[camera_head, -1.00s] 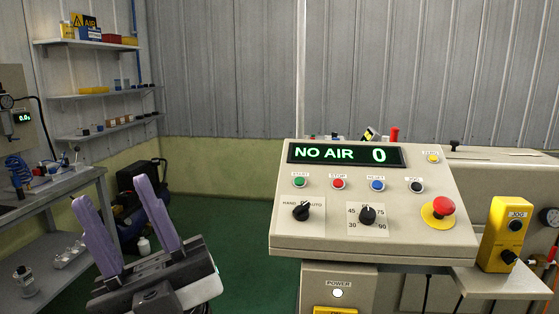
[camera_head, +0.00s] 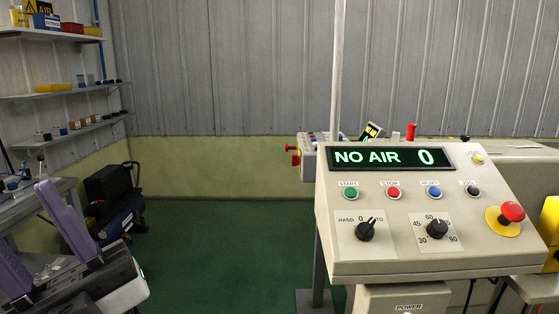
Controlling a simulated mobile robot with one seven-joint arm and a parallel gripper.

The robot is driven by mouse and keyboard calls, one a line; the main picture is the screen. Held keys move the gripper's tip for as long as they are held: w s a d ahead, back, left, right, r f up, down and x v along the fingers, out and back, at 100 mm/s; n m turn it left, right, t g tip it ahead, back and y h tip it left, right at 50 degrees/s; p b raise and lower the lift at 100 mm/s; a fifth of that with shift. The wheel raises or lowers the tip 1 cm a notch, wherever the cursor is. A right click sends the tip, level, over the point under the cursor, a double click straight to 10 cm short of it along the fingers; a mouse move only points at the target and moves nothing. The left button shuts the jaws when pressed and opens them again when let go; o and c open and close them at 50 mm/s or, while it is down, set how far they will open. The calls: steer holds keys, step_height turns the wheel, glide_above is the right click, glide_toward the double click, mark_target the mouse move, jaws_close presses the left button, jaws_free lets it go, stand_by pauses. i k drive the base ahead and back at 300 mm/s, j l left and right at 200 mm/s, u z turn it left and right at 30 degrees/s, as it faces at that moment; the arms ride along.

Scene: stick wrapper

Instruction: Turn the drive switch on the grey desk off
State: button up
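A pale grey-beige sloped control desk (camera_head: 400,268) stands at the right, its display reading "NO AIR 0". A black rotary switch (camera_head: 366,229) marked HAND, 0 and AUTO is on its left half; its pointer seems turned up and right, toward AUTO. A second black knob (camera_head: 437,229) with a 30 to 90 scale is beside it. I can read no "drive" label. Behind the desk's left edge is another grey box (camera_head: 308,162) with red knobs and small buttons, partly hidden. My gripper (camera_head: 22,212) is at the far left, purple fingers apart and empty, well away from both.
The desk also has green, red, blue and black buttons and a red emergency stop (camera_head: 511,212). A yellow box (camera_head: 550,222) is at the right edge. A compressor (camera_head: 115,205) and shelves (camera_head: 60,93) are at left. Green floor (camera_head: 220,250) between is clear.

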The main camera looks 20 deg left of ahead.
mark_target(295, 158)
steer(key=j+u, duration=0.1)
steer(key=j, duration=0.45)
steer(key=i+j+u, duration=0.1)
steer(key=j, duration=0.4)
steer(key=i+j, duration=0.3)
steer(key=i+j+u, duration=0.15)
steer(key=i, duration=0.35)
steer(key=i+j, duration=0.35)
steer(key=i+j+u, duration=0.15)
steer(key=i, duration=0.35)
steer(key=i+j, duration=0.25)
steer(key=i, duration=0.2)
steer(key=u, duration=0.05)
